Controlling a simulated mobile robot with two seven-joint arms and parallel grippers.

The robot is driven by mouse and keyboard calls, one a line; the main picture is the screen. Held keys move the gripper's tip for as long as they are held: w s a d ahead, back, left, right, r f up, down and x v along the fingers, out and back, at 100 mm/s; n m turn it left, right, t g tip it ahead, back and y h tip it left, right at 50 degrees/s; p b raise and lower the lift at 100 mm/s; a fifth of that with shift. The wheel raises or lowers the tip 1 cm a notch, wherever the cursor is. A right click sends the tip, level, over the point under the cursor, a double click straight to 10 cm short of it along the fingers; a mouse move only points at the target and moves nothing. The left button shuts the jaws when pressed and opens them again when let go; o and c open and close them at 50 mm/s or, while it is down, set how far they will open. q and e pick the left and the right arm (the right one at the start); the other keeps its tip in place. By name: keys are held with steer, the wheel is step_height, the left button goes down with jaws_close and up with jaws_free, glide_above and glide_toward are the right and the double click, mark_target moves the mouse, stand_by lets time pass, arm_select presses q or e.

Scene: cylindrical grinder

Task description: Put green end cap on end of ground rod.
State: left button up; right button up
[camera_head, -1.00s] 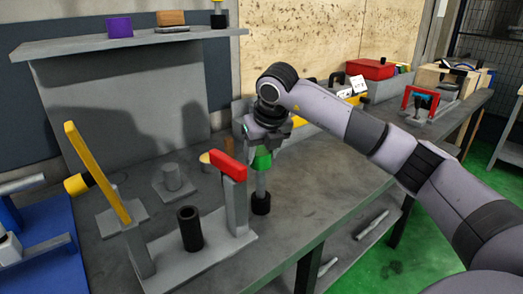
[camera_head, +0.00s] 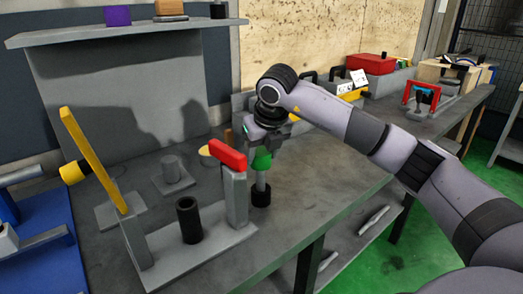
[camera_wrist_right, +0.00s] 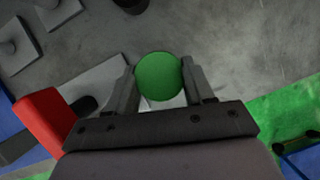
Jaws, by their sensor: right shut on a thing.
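The green end cap (camera_head: 262,161) is between the fingers of my right gripper (camera_head: 262,148), which is shut on it. In the right wrist view the cap (camera_wrist_right: 159,77) is a round green disc between the two fingers (camera_wrist_right: 160,85). A grey rod (camera_head: 261,177) stands upright directly below the cap, its foot in a black cylinder (camera_head: 261,194) on the bench. The cap meets the rod's upper end in the head view. I cannot tell how far it sits on it. My left gripper is not in view.
A grey fixture with a red block (camera_head: 228,155) stands close to the left of the rod. A black tube (camera_head: 189,220) and a yellow bar (camera_head: 92,160) are farther left. A red box (camera_head: 377,64) is at the back. The grey bench (camera_head: 320,178) is clear right of the rod.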

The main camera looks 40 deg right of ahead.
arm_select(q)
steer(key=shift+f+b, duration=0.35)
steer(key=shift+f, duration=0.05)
arm_select(e)
steer(key=shift+f, duration=0.6)
steer(key=o, duration=1.3)
steer(key=shift+s+r, duration=0.1)
steer(key=shift+r, duration=0.2)
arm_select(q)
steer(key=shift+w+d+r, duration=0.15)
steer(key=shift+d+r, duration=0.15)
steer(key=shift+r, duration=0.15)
arm_select(e)
steer(key=v, duration=0.6)
steer(key=shift+s+r, duration=0.2)
steer(key=shift+r, duration=0.1)
steer(key=shift+s, duration=0.1)
